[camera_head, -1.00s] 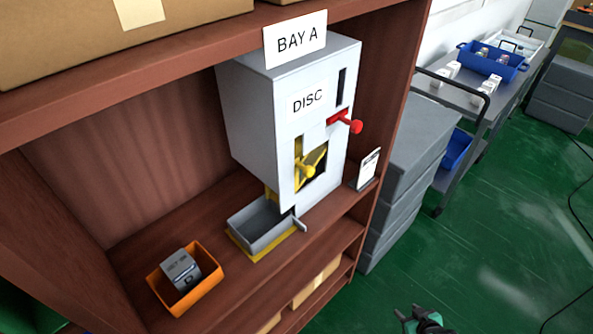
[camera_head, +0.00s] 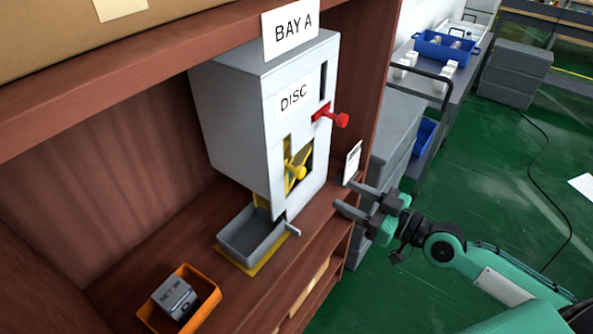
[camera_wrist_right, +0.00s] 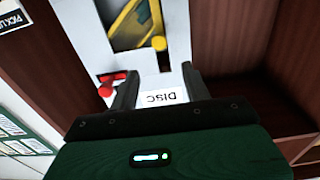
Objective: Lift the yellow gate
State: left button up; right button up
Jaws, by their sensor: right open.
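The yellow gate (camera_head: 290,174) is in a dark opening low on the front of the white DISC machine (camera_head: 237,115). Its yellow knob (camera_head: 297,172) sticks out from the front. In the right wrist view, which is upside down, the gate (camera_wrist_right: 128,24) and knob show beyond the fingers. My right gripper (camera_head: 345,194) is open and empty, in front of the shelf to the right of and apart from the knob. The wrist view shows its two fingers (camera_wrist_right: 158,82) spread toward the machine front. My left gripper is out of view.
A red lever (camera_head: 338,119) sticks out above the gate. A grey tray (camera_head: 240,234) sits below the machine. An orange bin (camera_head: 208,304) holding a grey box (camera_head: 174,297) stands at the left. A small card stand (camera_head: 353,162) is close beyond my right gripper.

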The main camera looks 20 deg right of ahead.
aim_at(303, 173)
jog(key=p+x, duration=0.6)
jog(key=x, duration=0.6)
jog(key=shift+r, duration=0.1)
jog(key=shift+w+a, duration=0.45)
jog(key=shift+w, duration=0.15)
jog(key=shift+c, duration=0.2)
